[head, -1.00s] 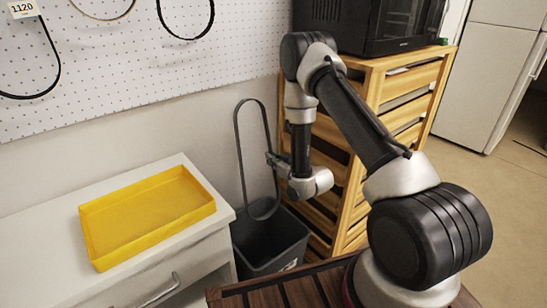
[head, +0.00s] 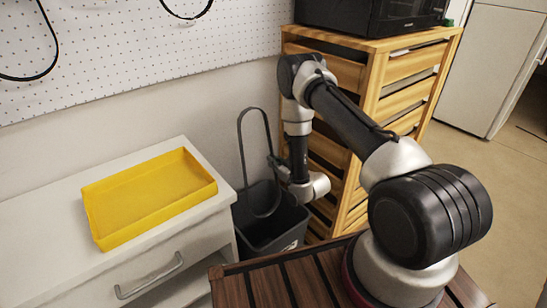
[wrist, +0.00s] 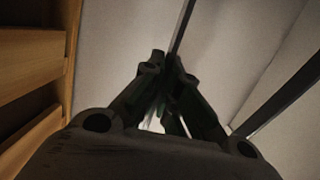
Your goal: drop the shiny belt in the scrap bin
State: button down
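The belt is a long dark loop (head: 242,140) hanging upright in the head view. My gripper (head: 274,163) is shut on its right strand, partway down. The loop's lower end hangs inside the mouth of the dark scrap bin (head: 267,241), which stands on the floor between the white cabinet and the wooden shelf. In the wrist view my gripper's fingertips (wrist: 166,58) meet on one belt strand (wrist: 183,25); the other strand (wrist: 288,98) runs at the right. I cannot tell from here whether the belt is shiny.
A yellow tray (head: 205,190) lies empty on the white cabinet (head: 62,252) at left. Other dark belts (head: 54,50) hang on the pegboard (head: 110,60). The wooden shelf (head: 375,75) with a black microwave (head: 350,18) stands close right of the bin.

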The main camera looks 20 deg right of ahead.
notch_tip(320, 180, down, 16)
jog(key=shift+r, duration=0.2)
dwell(0.9)
jog(key=c, duration=1.6)
grip_release()
jog(key=shift+o, duration=0.2)
